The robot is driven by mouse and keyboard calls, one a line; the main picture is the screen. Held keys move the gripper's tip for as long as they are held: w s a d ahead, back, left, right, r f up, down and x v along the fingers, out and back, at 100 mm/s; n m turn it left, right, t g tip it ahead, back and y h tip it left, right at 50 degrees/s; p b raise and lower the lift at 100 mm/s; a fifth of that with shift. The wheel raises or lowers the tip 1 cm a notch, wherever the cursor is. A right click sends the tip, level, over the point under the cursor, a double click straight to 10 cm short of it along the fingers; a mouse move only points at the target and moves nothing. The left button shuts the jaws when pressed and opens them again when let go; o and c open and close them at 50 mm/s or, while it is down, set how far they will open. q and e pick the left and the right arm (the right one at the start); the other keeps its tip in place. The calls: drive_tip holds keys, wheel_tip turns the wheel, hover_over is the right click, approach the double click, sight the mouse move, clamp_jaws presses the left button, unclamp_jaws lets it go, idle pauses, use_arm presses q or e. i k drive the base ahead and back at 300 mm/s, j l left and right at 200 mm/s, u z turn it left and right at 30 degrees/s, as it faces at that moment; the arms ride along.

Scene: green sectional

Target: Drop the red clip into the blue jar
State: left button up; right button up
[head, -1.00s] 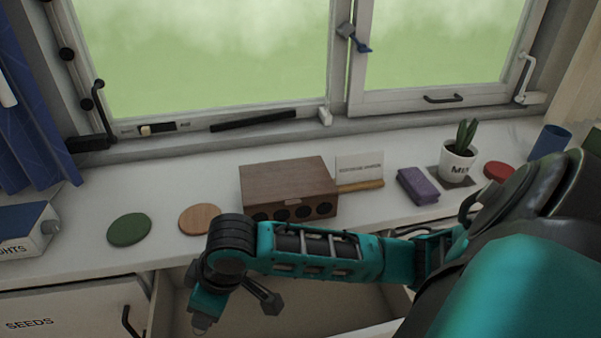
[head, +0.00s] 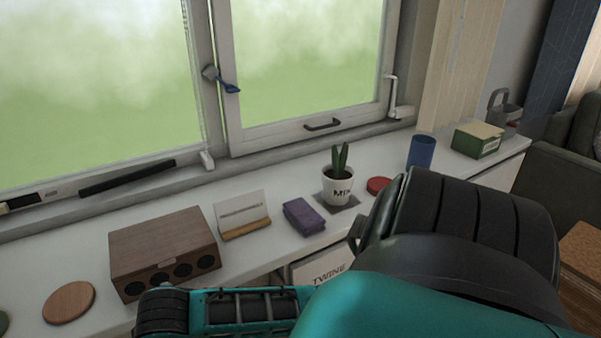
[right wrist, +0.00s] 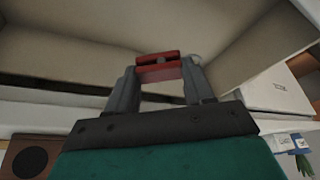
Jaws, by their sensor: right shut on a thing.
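The blue jar (head: 421,151) stands upright on the white sill counter, right of the potted plant in the head view. The red clip (right wrist: 160,72) shows in the right wrist view between the fingertips of my right gripper (right wrist: 158,76), which is shut on it. Pale panels, like a drawer's inside, lie beyond the clip. In the head view my right arm covers the lower middle and right, and its gripper is out of frame. My left gripper is in neither current view.
A wooden speaker box (head: 164,254), a card holder (head: 243,218), a purple block (head: 304,216), a potted plant (head: 337,186) and a red disc (head: 378,185) line the counter. A green box (head: 477,140) stands right of the jar. A drawer labelled TWINE (head: 322,270) is below.

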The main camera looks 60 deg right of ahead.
sight(422, 159)
drive_tip(key=k+l, duration=0.15)
drive_tip(key=l, duration=0.2)
drive_tip(key=k+l, duration=0.2)
drive_tip(key=l, duration=0.15)
drive_tip(key=k+l, duration=0.15)
drive_tip(key=l, duration=0.2)
drive_tip(key=k+l, duration=0.15)
drive_tip(key=l, duration=0.2)
drive_tip(key=k+l, duration=0.2)
drive_tip(key=l, duration=0.15)
drive_tip(key=k+l, duration=0.15)
drive_tip(key=l, duration=0.2)
drive_tip(key=k+l, duration=0.15)
drive_tip(key=l, duration=0.2)
drive_tip(key=k+l, duration=0.2)
drive_tip(key=l, duration=0.15)
drive_tip(key=z, duration=0.05)
